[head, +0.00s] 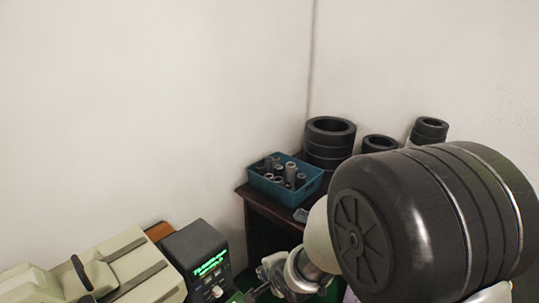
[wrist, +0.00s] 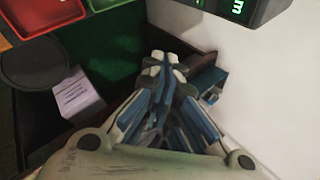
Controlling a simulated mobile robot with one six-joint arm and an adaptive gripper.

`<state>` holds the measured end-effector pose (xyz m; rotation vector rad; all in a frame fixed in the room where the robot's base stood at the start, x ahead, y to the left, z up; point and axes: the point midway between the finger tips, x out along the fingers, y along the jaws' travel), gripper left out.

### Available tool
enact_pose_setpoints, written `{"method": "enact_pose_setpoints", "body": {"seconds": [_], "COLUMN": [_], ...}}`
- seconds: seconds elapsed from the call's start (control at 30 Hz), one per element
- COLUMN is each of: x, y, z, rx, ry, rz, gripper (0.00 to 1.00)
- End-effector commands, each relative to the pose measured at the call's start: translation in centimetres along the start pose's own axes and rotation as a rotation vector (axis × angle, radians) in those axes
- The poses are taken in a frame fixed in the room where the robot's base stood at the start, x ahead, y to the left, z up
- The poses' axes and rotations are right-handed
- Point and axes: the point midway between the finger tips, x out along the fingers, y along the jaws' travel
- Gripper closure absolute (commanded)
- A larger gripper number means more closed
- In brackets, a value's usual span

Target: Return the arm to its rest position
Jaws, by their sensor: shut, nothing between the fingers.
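My gripper (wrist: 163,62) shows in the wrist view with its blue and grey fingers drawn together at the tips. It is shut, and nothing is between the fingers. In the head view, my arm's large dark joint fills the lower right, and a silver part of my arm shows below it at the bottom edge. The fingers cannot be made out clearly there.
A blue crate (head: 259,182) of metal sockets and black rings (head: 330,139) stand on a dark table (head: 262,205). A beige machine (head: 140,262) and green-lit display (head: 208,263) are lower left.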

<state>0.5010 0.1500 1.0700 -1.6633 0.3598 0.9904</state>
Motion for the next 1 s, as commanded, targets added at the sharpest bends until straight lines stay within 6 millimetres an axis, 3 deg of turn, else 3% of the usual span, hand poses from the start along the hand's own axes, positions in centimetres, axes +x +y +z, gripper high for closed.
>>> {"method": "enact_pose_setpoints", "body": {"seconds": [0.03, 0.2, 0.4, 0.7, 0.83, 1.0], "x": [-2.0, -8.4, -16.1, -26.2, -29.1, -30.9], "y": [-0.5, -0.1, 2.2, 8.2, 10.7, 12.6], "z": [-1.3, -4.5, -6.5, -5.8, -4.6, -3.5], "rx": [-0.064, -0.294, -0.549, -0.916, -1.045, -1.141], "ry": [0.032, 0.102, 0.124, 0.04, -0.015, -0.064], "rz": [0.008, 0.09, 0.199, 0.334, 0.362, 0.376], "gripper": [1.0, 1.0, 1.0, 1.0, 1.0, 1.0]}}
